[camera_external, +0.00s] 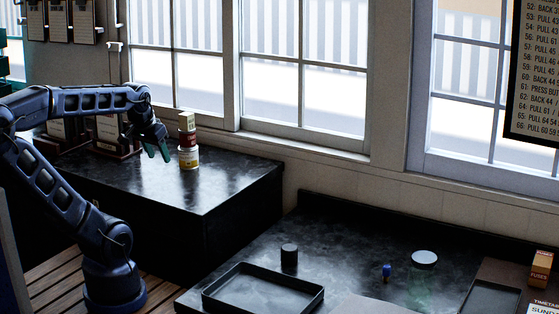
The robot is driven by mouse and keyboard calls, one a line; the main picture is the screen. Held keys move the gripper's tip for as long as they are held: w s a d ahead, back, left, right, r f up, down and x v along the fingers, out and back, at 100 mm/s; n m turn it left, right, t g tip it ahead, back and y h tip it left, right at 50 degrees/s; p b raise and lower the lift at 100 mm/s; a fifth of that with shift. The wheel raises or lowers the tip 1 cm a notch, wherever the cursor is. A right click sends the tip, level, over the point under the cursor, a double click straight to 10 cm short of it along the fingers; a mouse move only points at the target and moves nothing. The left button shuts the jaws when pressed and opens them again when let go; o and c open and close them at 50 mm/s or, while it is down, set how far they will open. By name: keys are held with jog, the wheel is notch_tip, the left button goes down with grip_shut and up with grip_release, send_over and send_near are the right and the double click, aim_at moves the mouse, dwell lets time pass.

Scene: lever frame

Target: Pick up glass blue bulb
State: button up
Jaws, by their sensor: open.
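A small blue bulb (387,270) stands on the dark lower counter (350,235), left of a pale round disc. My gripper (158,155) is at the upper left, above the higher dark counter. It is open and points downward, with nothing seen between its fingers. It is far to the left of the bulb and well apart from it.
Stacked cans (188,150) stand right beside my gripper. On the lower counter are a black cylinder (289,255), a black tray (262,290), the pale disc (424,258) and a fuses box (541,268). Room around the bulb is clear.

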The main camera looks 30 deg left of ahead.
jog(key=w+d+r+m, duration=0.1)
jog(key=w+d+m, duration=0.4)
jog(key=w+d, duration=0.65)
jog(key=w+d+f+m+g+h, duration=0.15)
jog(key=w+d, duration=0.25)
jog(key=d, duration=0.4)
jog(key=w+d+f+m+h, duration=0.1)
jog(key=w+d+f+m, duration=0.15)
jog(key=w+d, duration=0.45)
jog(key=m+g+h, duration=0.2)
jog(key=m+g, duration=0.1)
jog(key=m, duration=0.5)
send_near(387, 266)
jog(key=f, duration=0.2)
jog(key=x, duration=0.4)
jog(key=shift+s+d+f, duration=0.1)
jog(key=shift+s+d, duration=0.15)
jog(key=shift+s, duration=0.05)
jog(key=shift+w+x, duration=0.15)
jog(key=shift+x, duration=1.3)
jog(key=shift+w+x, duration=0.15)
jog(key=shift+x, duration=1.35)
jog(key=shift+d, duration=0.1)
jog(key=c, duration=1.1)
